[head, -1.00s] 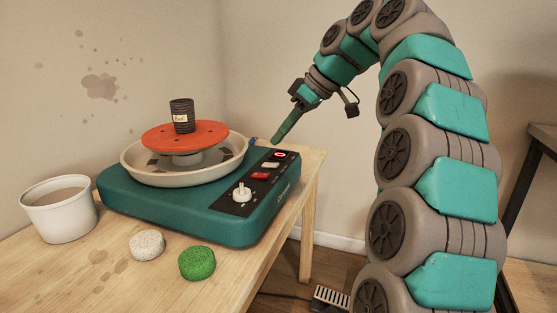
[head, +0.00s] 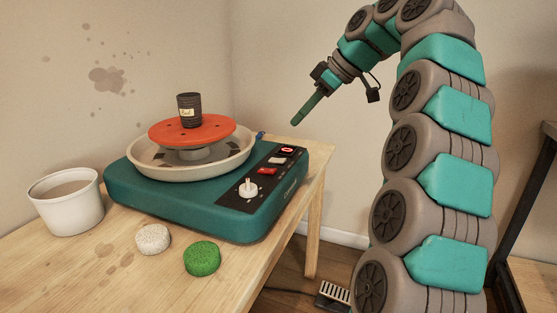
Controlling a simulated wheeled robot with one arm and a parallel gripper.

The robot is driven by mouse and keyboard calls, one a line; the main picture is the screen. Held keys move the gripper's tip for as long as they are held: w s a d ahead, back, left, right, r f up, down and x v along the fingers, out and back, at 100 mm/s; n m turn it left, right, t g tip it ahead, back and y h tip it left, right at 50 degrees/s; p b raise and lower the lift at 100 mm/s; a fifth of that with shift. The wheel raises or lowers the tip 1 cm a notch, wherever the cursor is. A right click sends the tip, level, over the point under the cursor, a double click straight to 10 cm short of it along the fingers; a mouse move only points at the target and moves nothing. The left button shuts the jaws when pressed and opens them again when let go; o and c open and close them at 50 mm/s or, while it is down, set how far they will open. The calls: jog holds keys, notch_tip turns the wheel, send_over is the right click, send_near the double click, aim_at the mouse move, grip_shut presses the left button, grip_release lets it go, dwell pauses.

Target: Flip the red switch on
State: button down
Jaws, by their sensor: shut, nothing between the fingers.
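The red switch (head: 267,171) sits on the dark control panel (head: 238,203) of the teal pottery wheel (head: 190,208). Close to it on the panel are a white switch (head: 275,161), a red-ringed button (head: 287,150) and a white knob (head: 248,188). Whether the red switch is on or off is too small to tell. My gripper (head: 296,121) is shut and empty, its green fingers pointing down and to the left. It is in the air above the back right part of the wheel, apart from the panel.
An orange wheel head (head: 218,129) bears a dark labelled cup (head: 190,109) inside a cream splash pan (head: 140,160). A white bucket (head: 66,215), a speckled sponge (head: 152,239) and a green sponge (head: 202,258) rest on the wooden table (head: 100,275). A pedal (head: 333,294) lies on the floor.

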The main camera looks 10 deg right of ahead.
jog(key=shift+w+a+f, duration=0.15)
jog(key=shift+a+f, duration=0.1)
jog(key=shift+a, duration=0.15)
jog(key=b, duration=0.1)
send_over(269, 170)
jog(key=s+d, duration=0.1)
jog(key=d, duration=0.1)
notch_tip(269, 170, down, 7)
jog(key=shift+s+a+f, duration=0.1)
jog(key=shift+a+f, duration=0.05)
jog(key=shift+d+f, duration=0.2)
jog(key=shift+f, duration=1.85)
